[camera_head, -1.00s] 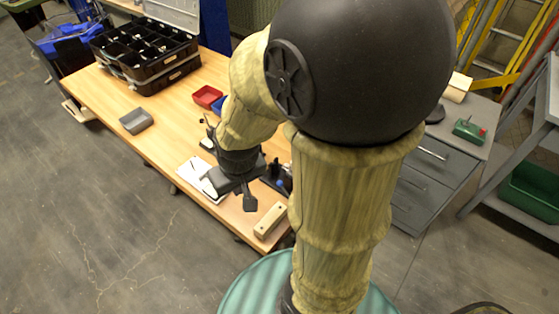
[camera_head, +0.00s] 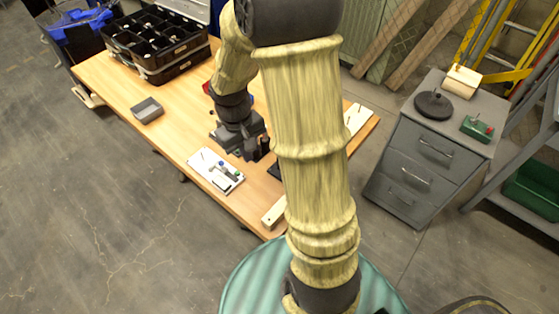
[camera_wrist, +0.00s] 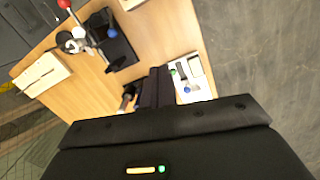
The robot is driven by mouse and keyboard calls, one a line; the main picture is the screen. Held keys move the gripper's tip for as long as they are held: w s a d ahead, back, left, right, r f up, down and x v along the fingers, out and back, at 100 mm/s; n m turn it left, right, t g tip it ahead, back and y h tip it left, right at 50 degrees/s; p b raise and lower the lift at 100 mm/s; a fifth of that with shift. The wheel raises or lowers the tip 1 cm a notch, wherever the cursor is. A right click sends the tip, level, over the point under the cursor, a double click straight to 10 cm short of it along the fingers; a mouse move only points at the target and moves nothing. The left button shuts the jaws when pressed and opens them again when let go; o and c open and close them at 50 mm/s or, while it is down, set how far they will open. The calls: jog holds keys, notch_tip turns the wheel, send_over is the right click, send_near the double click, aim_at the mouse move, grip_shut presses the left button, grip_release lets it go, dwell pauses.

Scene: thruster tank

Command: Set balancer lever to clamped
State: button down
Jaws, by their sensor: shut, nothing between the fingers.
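In the wrist view, a black-based device (camera_wrist: 120,52) lies on the table at the upper left, with a blue ball and a pale ring on it. A dark lever (camera_wrist: 82,25) with a red ball knob (camera_wrist: 65,4) rises from it toward the top edge. This looks like the balancer; its clamped mark cannot be read. In the head view my arm hides most of it; only a dark edge (camera_head: 275,170) shows. My gripper (camera_wrist: 153,86) is shut and empty, apart from the lever. It shows in the head view (camera_head: 262,152) over the table.
A white board (camera_head: 216,171) with small parts lies left of my gripper. A wooden block (camera_head: 273,211) lies at the table's near edge. A grey tray (camera_head: 147,110) and black organizer (camera_head: 160,40) stand farther back. A drawer cabinet (camera_head: 425,150) stands to the right.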

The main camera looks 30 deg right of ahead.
jog(key=w+d+f+g+p, duration=0.3)
jog(key=w+d, duration=0.4)
jog(key=shift+d+n+g, duration=0.3)
jog(key=shift+d+g, duration=0.1)
jog(key=shift+f, duration=0.15)
jog(key=p+x, duration=0.1)
jog(key=x, duration=0.8)
jog(key=shift+s+d+f+p, duration=0.1)
jog(key=shift+s+f+p, duration=0.1)
jog(key=shift+f+p, duration=0.15)
jog(key=s, duration=0.2)
jog(key=s+p, duration=0.1)
jog(key=shift+s+d+r, duration=0.1)
jog(key=shift+d+r, duration=0.25)
jog(key=shift+s+f, duration=0.1)
jog(key=shift+s, duration=0.2)
jog(key=shift+s+d+r+t, duration=0.3)
jog(key=shift+r+t, duration=0.2)
jog(key=shift+t, duration=0.2)
jog(key=shift+s+a, duration=0.1)
